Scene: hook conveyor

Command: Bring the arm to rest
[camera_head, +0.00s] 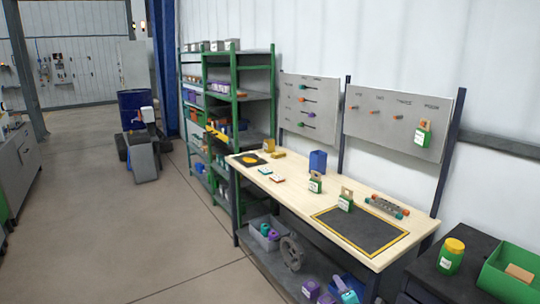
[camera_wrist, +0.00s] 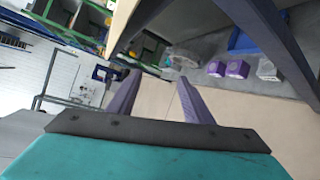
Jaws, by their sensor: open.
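My gripper (camera_wrist: 155,76) shows in the wrist view, with a teal body, a dark plate and two purple fingers spread apart. It is open, with nothing between the fingers. Beyond the fingertips are bare floor and dark bench framing. I cannot surely pick out my arm or gripper in the head view, so its distance from the bench is unclear.
A workbench (camera_head: 290,193) carries a black mat (camera_head: 360,231), green-labelled items and a blue bin (camera_head: 318,162). Purple containers (camera_wrist: 236,68) sit on a grey surface in the wrist view. Green shelving (camera_head: 238,98) stands behind. The floor (camera_head: 120,235) at left is clear.

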